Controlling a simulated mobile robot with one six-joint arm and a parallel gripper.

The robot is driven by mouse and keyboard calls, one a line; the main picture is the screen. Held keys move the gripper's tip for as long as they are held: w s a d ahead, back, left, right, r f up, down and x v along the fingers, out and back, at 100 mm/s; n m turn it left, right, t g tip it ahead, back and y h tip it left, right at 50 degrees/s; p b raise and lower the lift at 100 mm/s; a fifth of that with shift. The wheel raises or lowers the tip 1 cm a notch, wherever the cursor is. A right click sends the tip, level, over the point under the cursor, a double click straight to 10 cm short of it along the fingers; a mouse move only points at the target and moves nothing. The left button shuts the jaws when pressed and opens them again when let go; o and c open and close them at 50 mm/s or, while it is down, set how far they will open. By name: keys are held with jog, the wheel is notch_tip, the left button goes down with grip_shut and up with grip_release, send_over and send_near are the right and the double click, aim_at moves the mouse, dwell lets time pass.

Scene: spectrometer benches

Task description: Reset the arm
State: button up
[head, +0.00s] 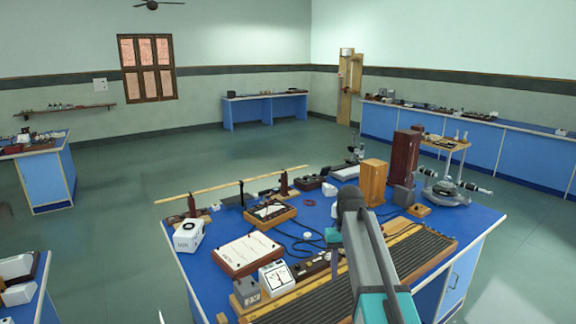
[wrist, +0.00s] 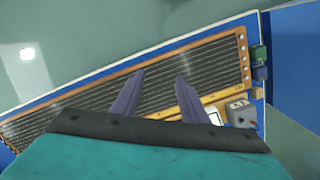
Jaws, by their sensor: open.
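My arm reaches out over the blue bench (head: 480,213) in the head view, above a long ribbed board with a wooden frame (head: 418,252). My gripper (head: 334,262) is partly hidden behind the arm there. In the wrist view my gripper (wrist: 160,78) shows two purple-grey fingers spread apart, with nothing between them. Below the fingers lies the ribbed board (wrist: 90,112), with its wooden frame. I cannot tell the exact height of the fingers above it.
A white dial meter (head: 275,278), a framed white panel (head: 248,252) and a white box (head: 188,235) stand left of my arm. Wooden blocks (head: 373,182) and a spectrometer (head: 447,190) stand at the back right. Open green floor (head: 120,210) surrounds the bench.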

jog(key=s+f+g+b, duration=0.15)
jog(key=s+f, duration=0.45)
jog(key=f, duration=0.6)
jog(key=s+f+g+b, duration=0.15)
jog(key=s+f, duration=0.45)
jog(key=f, duration=0.6)
jog(key=s+f+g+b, duration=0.1)
jog(key=s+f+b, duration=0.35)
jog(key=f, duration=0.75)
jog(key=s+f+b, duration=0.1)
jog(key=s+f, duration=0.9)
jog(key=s, duration=0.3)
jog(key=s+f+b, duration=0.1)
jog(key=s+f, duration=1)
jog(key=s, duration=0.3)
jog(key=shift+s+a+f+m+g, duration=0.15)
jog(key=shift+s+a+m+g, duration=0.1)
jog(key=shift+m+g, duration=0.15)
